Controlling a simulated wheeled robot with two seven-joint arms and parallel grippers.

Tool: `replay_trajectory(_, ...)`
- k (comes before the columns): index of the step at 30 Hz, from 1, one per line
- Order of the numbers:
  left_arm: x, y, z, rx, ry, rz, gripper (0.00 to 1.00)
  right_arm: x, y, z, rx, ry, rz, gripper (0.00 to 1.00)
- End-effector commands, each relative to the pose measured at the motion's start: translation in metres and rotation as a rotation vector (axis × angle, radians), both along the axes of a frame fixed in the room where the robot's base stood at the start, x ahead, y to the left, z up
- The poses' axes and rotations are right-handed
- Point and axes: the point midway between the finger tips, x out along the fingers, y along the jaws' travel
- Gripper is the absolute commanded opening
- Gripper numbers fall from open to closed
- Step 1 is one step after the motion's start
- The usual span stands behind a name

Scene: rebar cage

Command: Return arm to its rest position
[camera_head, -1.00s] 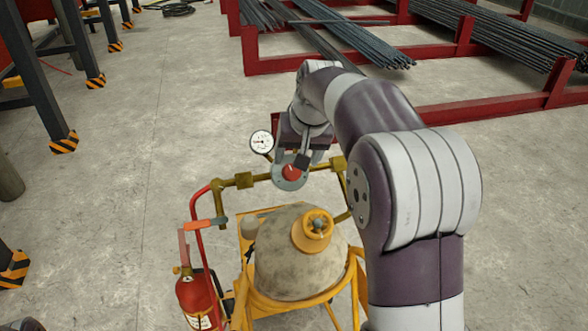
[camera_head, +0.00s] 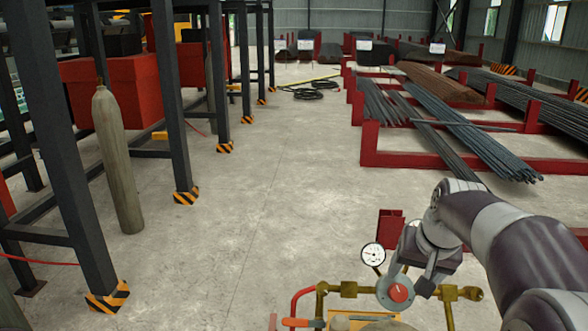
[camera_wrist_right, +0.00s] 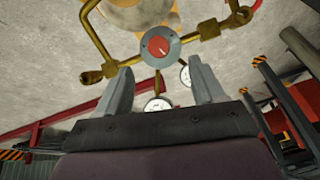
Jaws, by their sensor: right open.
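My right arm comes in from the right in the head view, and its gripper (camera_head: 412,276) is at the brass pipe fitting. In the wrist view my right gripper (camera_wrist_right: 160,66) is open, with its two grey fingers apart and nothing held between them. A round grey knob with a red centre (camera_wrist_right: 159,47) sits just beyond the fingertips; it also shows in the head view (camera_head: 398,292). I cannot tell whether a finger touches it. A white dial gauge (camera_head: 373,254) stands beside the knob. My left gripper is out of view.
The yellow frame (camera_head: 340,317) under the brass pipe (camera_head: 345,288) is cut off by the lower edge. Red racks (camera_head: 430,160) with dark rebar (camera_head: 480,140) stand at right. A gas cylinder (camera_head: 118,165) and dark steel legs stand at left. The middle floor is clear.

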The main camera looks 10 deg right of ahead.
Motion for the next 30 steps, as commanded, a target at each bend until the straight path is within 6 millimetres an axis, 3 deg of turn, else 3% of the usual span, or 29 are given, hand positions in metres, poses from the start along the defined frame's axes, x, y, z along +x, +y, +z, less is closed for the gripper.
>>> replay_trajectory(2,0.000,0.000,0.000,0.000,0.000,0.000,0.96,-0.012,0.023,-0.036,-0.013,0.043,0.066,0.68)
replay_trajectory(6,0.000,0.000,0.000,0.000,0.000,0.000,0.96,-0.057,0.070,-0.109,-0.056,0.110,0.231,0.68)
replay_trajectory(11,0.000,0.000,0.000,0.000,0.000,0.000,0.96,-0.124,0.106,-0.168,-0.096,0.168,0.410,0.68)
replay_trajectory(12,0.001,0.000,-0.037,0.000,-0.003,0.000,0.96,-0.126,0.106,-0.208,-0.095,0.179,0.415,0.68)
replay_trajectory(15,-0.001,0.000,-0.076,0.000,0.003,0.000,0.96,-0.133,0.107,-0.249,-0.086,0.216,0.419,0.68)
replay_trajectory(18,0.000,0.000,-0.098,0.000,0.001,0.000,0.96,-0.140,0.109,-0.274,-0.080,0.248,0.425,0.68)
replay_trajectory(21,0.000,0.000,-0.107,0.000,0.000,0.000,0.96,-0.144,0.109,-0.286,-0.076,0.267,0.429,0.68)
replay_trajectory(30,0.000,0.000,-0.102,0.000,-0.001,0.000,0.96,-0.145,0.109,-0.282,-0.074,0.273,0.429,0.68)
